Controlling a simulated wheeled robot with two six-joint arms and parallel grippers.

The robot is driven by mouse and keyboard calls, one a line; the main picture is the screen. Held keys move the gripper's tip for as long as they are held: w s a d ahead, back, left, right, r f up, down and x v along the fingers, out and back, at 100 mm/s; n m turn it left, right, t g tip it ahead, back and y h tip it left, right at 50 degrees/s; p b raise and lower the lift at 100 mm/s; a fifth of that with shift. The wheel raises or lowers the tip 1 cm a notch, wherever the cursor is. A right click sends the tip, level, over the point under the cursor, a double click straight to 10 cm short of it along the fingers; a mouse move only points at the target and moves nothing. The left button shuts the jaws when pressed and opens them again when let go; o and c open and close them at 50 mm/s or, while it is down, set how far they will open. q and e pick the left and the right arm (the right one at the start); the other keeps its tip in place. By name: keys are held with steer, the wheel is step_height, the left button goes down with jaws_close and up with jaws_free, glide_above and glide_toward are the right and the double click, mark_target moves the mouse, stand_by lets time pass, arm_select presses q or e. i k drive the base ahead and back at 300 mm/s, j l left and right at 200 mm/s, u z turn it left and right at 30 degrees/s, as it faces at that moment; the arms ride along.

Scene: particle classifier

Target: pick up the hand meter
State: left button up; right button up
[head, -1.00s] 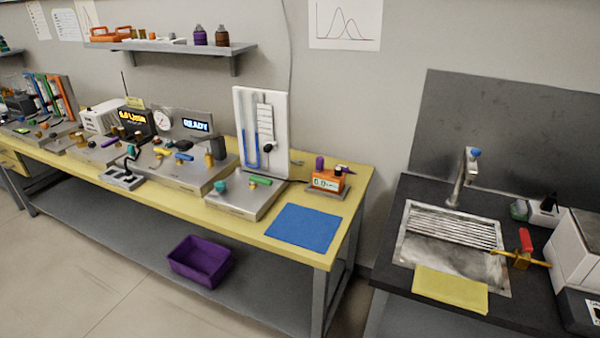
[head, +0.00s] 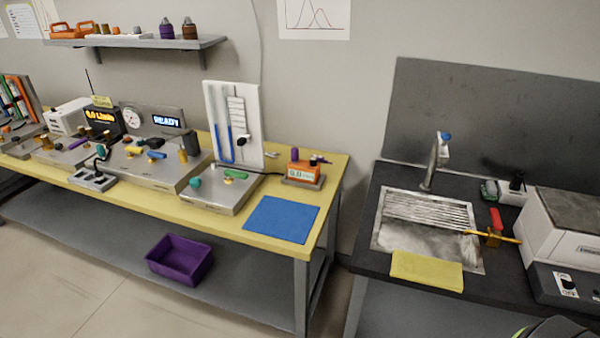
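The hand meter appears to be the small orange device (head: 303,173) with a lit display at the right end of the yellow bench (head: 232,228). It sits on a grey base (head: 303,184), with a purple part and a dark part on top. A dark cable runs from its left side toward the steel box. Neither of my grippers shows in the head view.
A blue mat (head: 282,219) lies in front of the device. Left of it stand a steel box (head: 215,199) and a white panel (head: 233,125) with blue tubes. A purple bin (head: 180,260) is on the lower shelf. A sink (head: 428,235) is at right.

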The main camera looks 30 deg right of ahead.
mark_target(301, 170)
steer(key=z, duration=0.9)
